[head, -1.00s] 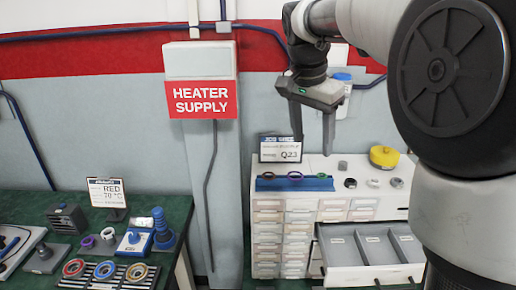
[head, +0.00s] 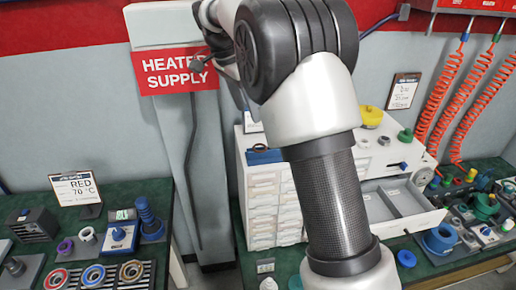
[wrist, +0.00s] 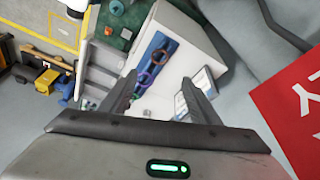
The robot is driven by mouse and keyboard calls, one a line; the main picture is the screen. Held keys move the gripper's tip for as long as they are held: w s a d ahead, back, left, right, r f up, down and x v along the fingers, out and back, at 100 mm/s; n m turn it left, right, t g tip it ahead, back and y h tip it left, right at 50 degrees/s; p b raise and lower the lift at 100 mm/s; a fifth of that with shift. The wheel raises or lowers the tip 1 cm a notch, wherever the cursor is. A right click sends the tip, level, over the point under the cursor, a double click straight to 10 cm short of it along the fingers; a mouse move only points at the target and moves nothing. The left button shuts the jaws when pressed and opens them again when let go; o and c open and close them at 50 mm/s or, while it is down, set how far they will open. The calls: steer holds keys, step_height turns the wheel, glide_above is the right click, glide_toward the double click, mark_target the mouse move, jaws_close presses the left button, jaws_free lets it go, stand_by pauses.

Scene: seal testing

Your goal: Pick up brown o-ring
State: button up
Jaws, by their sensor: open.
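In the wrist view, my gripper (wrist: 160,80) is open and empty, with its two fingers spread apart. Beyond the fingertips, a blue rack (wrist: 165,42) lies on top of the white cabinet and holds small rings. One ring (wrist: 160,56) looks reddish-brown and another (wrist: 144,80) looks purple; I cannot tell for sure which is the brown o-ring. The fingers are apart from the rack. In the head view, my arm hides the gripper and most of the rack, leaving only the rack's left end (head: 262,156) visible.
The white drawer cabinet (head: 265,205) has an open drawer (head: 400,205) at right. A yellow container (head: 371,117) stands on top. A green bench at left holds a RED 70 °C sign (head: 76,192) and colored discs (head: 93,276). Orange coiled hoses (head: 440,100) hang at right.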

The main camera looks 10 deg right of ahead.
steer(key=shift+p+x, duration=0.45)
steer(key=shift+x, duration=6.15)
steer(key=shift+s+a, duration=0.15)
steer(key=shift+s, duration=0.05)
steer(key=c, duration=1.1)
